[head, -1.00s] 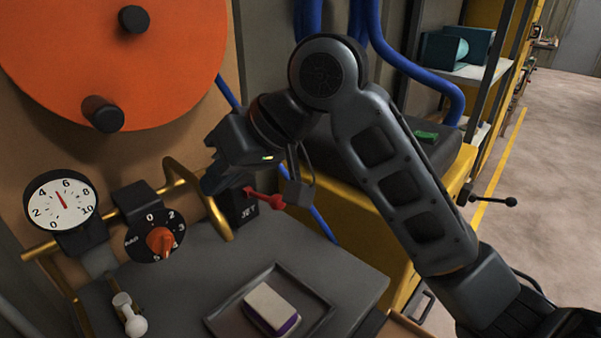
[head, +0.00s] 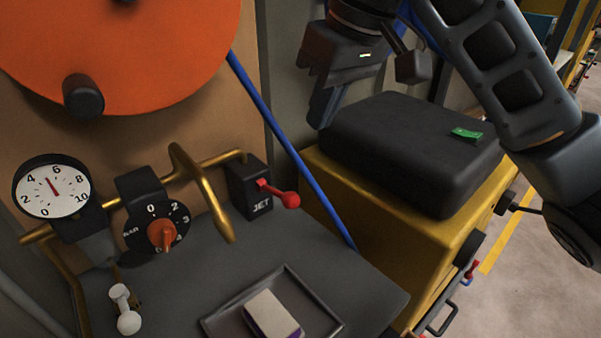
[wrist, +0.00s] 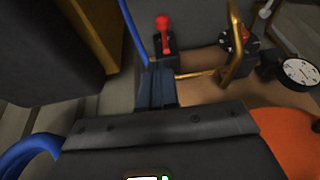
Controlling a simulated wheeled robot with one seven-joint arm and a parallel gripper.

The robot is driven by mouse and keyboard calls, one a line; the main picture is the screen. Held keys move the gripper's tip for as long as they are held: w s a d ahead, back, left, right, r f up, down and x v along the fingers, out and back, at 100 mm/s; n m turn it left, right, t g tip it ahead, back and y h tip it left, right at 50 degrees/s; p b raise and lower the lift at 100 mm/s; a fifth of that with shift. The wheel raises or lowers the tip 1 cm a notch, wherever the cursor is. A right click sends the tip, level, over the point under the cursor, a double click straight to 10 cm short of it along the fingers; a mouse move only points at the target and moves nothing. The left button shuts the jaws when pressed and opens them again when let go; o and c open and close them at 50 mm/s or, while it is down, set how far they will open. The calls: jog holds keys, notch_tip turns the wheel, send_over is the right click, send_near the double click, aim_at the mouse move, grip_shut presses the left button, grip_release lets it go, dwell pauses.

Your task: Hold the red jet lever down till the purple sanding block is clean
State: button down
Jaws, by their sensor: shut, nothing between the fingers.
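The red jet lever (head: 286,198) sticks out to the right from a black box marked JET (head: 251,190) at the back of the grey bench. It also shows at the top of the wrist view (wrist: 163,32). The sanding block (head: 270,314) lies in a shallow dark tray (head: 226,322); its top is pale cream or dusty, with purple showing along its lower edge. My gripper (head: 318,120) is shut and empty, pointing down, above and to the right of the lever and apart from it. Its fingers also show in the wrist view (wrist: 158,88).
A brass nozzle pipe (head: 205,195) stands left of the jet box. A pressure gauge (head: 52,187), an orange dial (head: 160,235) and a white-knobbed valve (head: 126,318) are further left. A yellow cabinet (head: 375,230) with a black top (head: 400,150) stands to the right. A blue hose (head: 290,150) runs behind.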

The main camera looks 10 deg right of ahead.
send_near(292, 192)
jog(key=x, duration=0.5)
jog(key=shift+w+f+b, duration=0.15)
jog(key=shift+b, duration=0.2)
jog(key=shift+a+f, duration=0.15)
jog(key=shift+f, duration=0.5)
